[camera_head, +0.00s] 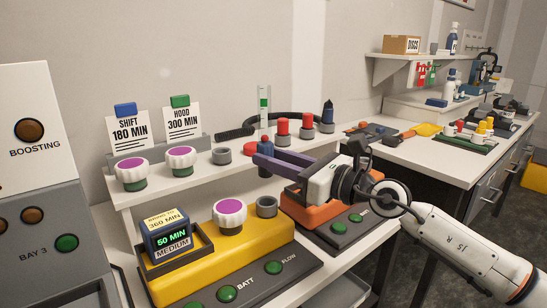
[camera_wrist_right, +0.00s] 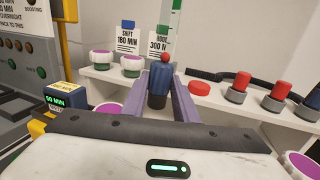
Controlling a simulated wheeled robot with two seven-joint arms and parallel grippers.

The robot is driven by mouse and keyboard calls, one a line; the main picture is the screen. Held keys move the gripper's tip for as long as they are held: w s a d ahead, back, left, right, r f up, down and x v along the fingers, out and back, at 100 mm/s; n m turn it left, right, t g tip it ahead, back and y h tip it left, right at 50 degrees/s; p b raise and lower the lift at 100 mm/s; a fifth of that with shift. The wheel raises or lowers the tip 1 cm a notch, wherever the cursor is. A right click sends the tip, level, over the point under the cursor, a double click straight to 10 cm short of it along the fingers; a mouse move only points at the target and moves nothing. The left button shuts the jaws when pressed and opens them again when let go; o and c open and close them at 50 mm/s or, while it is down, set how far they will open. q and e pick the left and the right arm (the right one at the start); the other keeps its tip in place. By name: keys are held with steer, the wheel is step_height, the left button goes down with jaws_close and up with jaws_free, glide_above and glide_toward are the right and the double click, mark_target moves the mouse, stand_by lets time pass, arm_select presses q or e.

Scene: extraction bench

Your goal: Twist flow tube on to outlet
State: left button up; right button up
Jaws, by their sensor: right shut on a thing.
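The flow tube (camera_head: 264,104) is a clear upright tube with a green scale and a blue lower body. In the right wrist view its blue body (camera_wrist_right: 157,86) stands between my purple fingers, with a red ball above it. My right gripper (camera_head: 262,156) is shut on this blue body and comes in from the right. A round grey open socket (camera_head: 267,206), which looks like the outlet, sits on the yellow unit (camera_head: 200,262) near the FLOW label. It is below the tube in the head view, with a visible gap between them. My left gripper is not in view.
Purple-topped white knobs stand on the raised white shelf (camera_head: 140,205) and the yellow unit. Red-capped pieces (camera_head: 282,127), a dark blue piece (camera_head: 327,116) and a grey ring (camera_head: 221,156) line the shelf. A timer (camera_head: 166,234) sits front left. An orange unit (camera_head: 312,212) lies under my right gripper.

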steer(key=shift+r, duration=0.3)
step_height(320, 180, down, 3)
steer(key=shift+r+b, duration=0.1)
steer(key=shift+b, duration=1)
steer(key=shift+f+b, duration=0.35)
steer(key=shift+f, duration=0.05)
steer(key=shift+d+f+b, duration=0.1)
steer(key=shift+f+b, duration=0.5)
steer(key=shift+f, duration=0.15)
steer(key=shift+f+b, duration=0.3)
steer(key=shift+f, duration=0.1)
